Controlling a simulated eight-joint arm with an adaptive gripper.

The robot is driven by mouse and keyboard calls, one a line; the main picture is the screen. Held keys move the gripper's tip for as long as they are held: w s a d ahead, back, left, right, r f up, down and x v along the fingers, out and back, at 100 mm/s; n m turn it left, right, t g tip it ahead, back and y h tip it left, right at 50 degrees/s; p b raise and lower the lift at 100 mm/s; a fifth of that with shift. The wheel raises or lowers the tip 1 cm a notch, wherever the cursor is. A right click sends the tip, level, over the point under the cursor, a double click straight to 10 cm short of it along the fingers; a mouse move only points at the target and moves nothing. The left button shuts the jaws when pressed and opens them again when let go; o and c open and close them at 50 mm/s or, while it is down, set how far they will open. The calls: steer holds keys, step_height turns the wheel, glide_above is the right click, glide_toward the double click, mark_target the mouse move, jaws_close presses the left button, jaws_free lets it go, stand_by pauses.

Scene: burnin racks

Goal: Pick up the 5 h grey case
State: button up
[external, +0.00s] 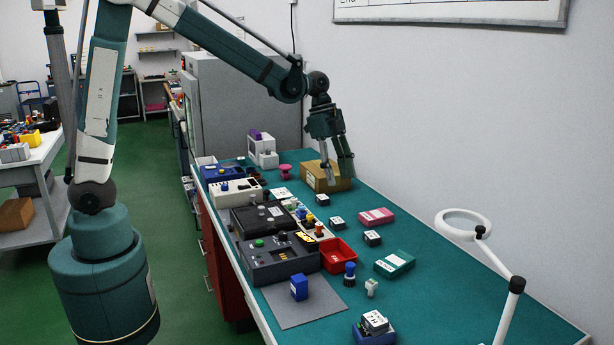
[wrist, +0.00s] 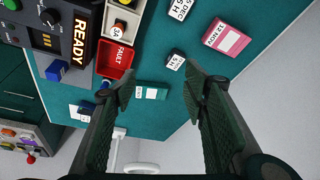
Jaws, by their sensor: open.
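A small dark grey case with a white label (wrist: 180,8) is cut by the top edge of the wrist view; its label seems to read "5 H". It appears to be the small case (external: 336,222) left of the pink box in the external view. A similar dark case (wrist: 175,60) lies nearer the pink box, its label hard to read; it also shows in the external view (external: 372,238). My gripper (external: 338,178) is open and empty, above the bench near the cardboard box. In the wrist view its fingers (wrist: 160,90) stand apart with no case between them.
A pink box (external: 377,216), green box (external: 394,264) and red bin (external: 338,256) stand around the cases. Testers (external: 278,258) line the bench's left side. A cardboard box (external: 312,178) is at the back. A lamp (external: 462,222) stands at right. Bare bench lies right of the boxes.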

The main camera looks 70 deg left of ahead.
mark_target(372, 234)
steer(key=w+d+f+m+g+h+p, duration=0.1)
steer(key=w+d+f+m+g, duration=0.1)
steer(key=w+d+f+m, duration=0.3)
steer(key=w+f, duration=0.4)
steer(key=f, duration=0.3)
steer(key=shift+w+f, duration=0.3)
steer(key=shift+w, duration=0.1)
steer(key=shift+f, duration=0.1)
steer(key=shift+x, duration=1.2)
steer(key=shift+f, duration=0.1)
steer(key=shift+x, duration=2.55)
steer(key=shift+s, duration=0.2)
steer(key=shift+c, duration=0.5)
steer(key=c, duration=0.9)
